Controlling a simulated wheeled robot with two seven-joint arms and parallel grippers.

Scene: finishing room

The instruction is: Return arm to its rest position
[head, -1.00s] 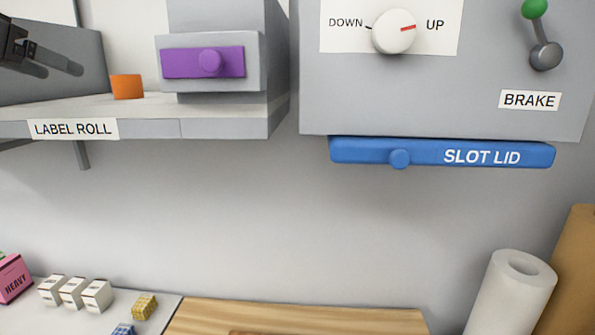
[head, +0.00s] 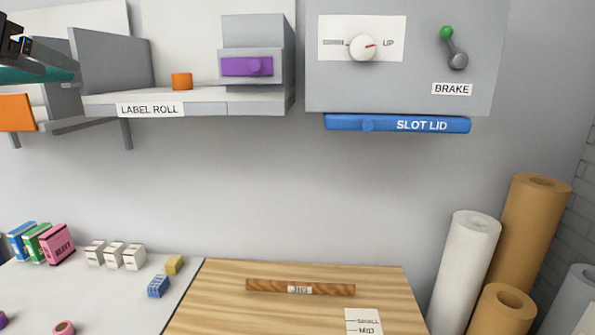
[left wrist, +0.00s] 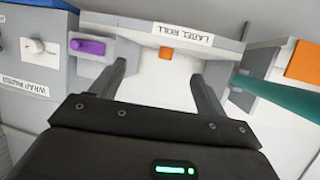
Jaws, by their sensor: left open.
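My left gripper (head: 45,58) is at the upper left of the head view, in front of the left part of the shelf. In the left wrist view its two dark fingers (left wrist: 160,85) are spread apart with nothing between them. Beyond them lies the shelf with the LABEL ROLL sign (head: 150,109) and a small orange roll (head: 182,82); the roll also shows in the left wrist view (left wrist: 166,53). The gripper is apart from the roll in the head view. My right gripper is in neither view.
A grey box with a purple drawer front (head: 247,66) stands on the shelf. A grey panel (head: 480,60) carries a dial (head: 363,47) and a brake lever (head: 455,52), above a blue slot lid (head: 398,124). Below are a wooden board (head: 230,310), small boxes (head: 115,254) and paper rolls (head: 468,260).

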